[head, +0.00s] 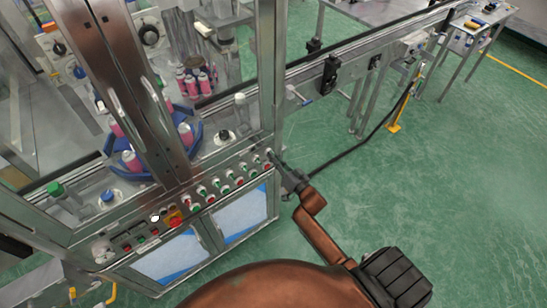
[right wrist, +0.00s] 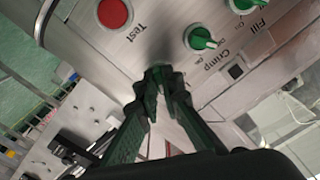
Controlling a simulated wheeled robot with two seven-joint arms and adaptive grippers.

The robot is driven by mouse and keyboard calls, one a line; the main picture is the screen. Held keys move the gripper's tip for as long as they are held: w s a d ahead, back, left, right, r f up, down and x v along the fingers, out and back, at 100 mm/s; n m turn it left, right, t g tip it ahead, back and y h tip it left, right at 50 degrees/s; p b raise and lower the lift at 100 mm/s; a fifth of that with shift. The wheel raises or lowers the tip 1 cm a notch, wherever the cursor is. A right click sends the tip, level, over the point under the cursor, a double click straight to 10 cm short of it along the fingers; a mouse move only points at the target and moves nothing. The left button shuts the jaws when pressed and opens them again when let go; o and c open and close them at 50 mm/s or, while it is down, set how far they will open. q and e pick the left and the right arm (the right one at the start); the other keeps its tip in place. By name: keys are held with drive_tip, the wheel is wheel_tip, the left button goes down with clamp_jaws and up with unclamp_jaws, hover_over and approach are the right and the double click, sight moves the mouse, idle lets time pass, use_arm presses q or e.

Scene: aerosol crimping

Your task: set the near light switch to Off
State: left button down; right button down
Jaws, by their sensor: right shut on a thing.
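My right gripper (head: 279,160) reaches the right end of the machine's control panel (head: 232,166). In the right wrist view its dark green fingers (right wrist: 158,76) are closed together at the panel face. They are shut on a small control there, which I take to be the near light switch; the fingertips hide it almost fully. Its label and whether it stands at On or Off cannot be read. My left gripper is not in view.
A red button (right wrist: 115,12) marked Test and a green knob (right wrist: 201,38) marked Crimp sit close to the fingertips. Another green knob (right wrist: 243,5) is marked Fill. Pink cans (head: 196,82) stand behind the machine's frame. Green floor (head: 440,180) to the right is open.

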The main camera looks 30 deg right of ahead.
drive_tip(key=shift+n, duration=0.3)
drive_tip(key=n+p, duration=0.1)
drive_tip(key=n, duration=1)
drive_tip(key=shift+n, duration=0.3)
idle(0.3)
drive_tip(key=c, duration=2.1)
unclamp_jaws()
